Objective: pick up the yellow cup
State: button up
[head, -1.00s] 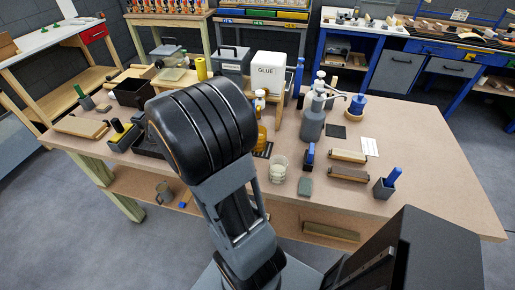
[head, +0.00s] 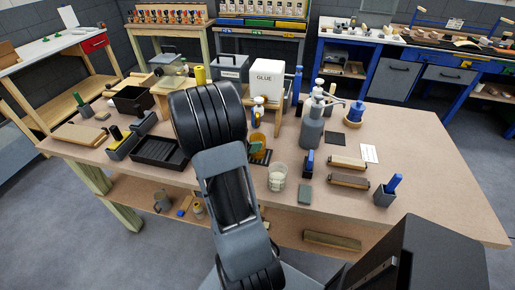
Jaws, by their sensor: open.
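An amber-yellow see-through cup (head: 258,141) stands on the workbench (head: 440,205), just right of my arm's black elbow. A green block (head: 255,148) shows at the cup, but I cannot tell whether it is inside or in front. A plain yellow cylinder (head: 200,76) stands farther back, left of the grey toolbox; I cannot tell whether it is a cup. My arm rises in front of the bench, and its elbow hides part of the bench top. My gripper is not visible, so its place relative to the cup cannot be seen.
A clear glass (head: 277,178) stands in front of the cup. A grey pump sprayer (head: 311,128) is to its right, and a white glue box (head: 269,84) is behind. A black tray (head: 158,152) lies left of my arm. The bench's right end is clear.

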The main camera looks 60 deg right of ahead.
aim_at(263, 137)
jog(key=x, duration=0.4)
jog(key=c, duration=1.2)
jog(key=shift+r, duration=0.1)
